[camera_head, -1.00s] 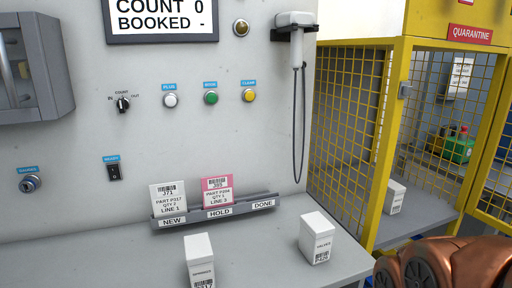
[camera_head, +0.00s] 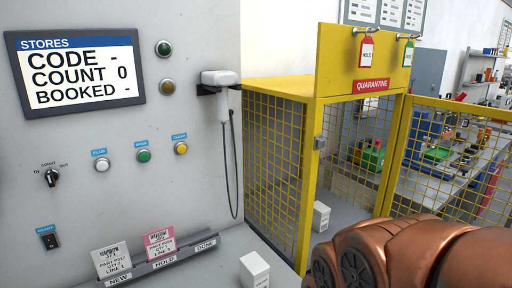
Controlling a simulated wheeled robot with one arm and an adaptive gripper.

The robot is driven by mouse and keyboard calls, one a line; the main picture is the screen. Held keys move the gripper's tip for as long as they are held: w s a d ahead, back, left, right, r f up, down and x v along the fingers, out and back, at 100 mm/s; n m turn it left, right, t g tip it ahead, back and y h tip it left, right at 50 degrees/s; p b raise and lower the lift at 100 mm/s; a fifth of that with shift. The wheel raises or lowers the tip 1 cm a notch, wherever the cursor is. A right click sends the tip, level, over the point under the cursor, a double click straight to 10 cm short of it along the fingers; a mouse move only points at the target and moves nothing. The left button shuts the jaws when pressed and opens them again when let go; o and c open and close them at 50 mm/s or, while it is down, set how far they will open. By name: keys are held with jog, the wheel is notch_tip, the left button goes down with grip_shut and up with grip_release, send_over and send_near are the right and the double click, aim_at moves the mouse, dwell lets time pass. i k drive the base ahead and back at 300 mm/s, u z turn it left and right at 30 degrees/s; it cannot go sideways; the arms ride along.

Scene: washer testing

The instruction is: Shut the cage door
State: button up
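The yellow mesh cage (camera_head: 284,82) stands right of the grey panel, under a red QUARANTINE sign (camera_head: 372,85). Its yellow mesh door (camera_head: 455,150) is open, swung out to the right of the opening. A small grey latch part (camera_head: 320,143) is on the cage's front post at the left of the opening. A white box (camera_head: 321,216) stands inside the cage on the grey floor. My copper-coloured arm is at the lower right, in front of the door's lower part. My gripper is not in the picture.
The panel has a screen (camera_head: 77,67), buttons, a switch and a corded scanner (camera_head: 221,82). A card rack (camera_head: 165,262) and a white box (camera_head: 254,269) are on the counter below. Red and green tags hang above the cage. Cluttered benches stand behind.

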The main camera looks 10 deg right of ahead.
aim_at(503, 114)
jog(key=k, duration=0.5)
jog(key=z, duration=2.4)
jog(key=i, duration=3.8)
jog(key=u, duration=4)
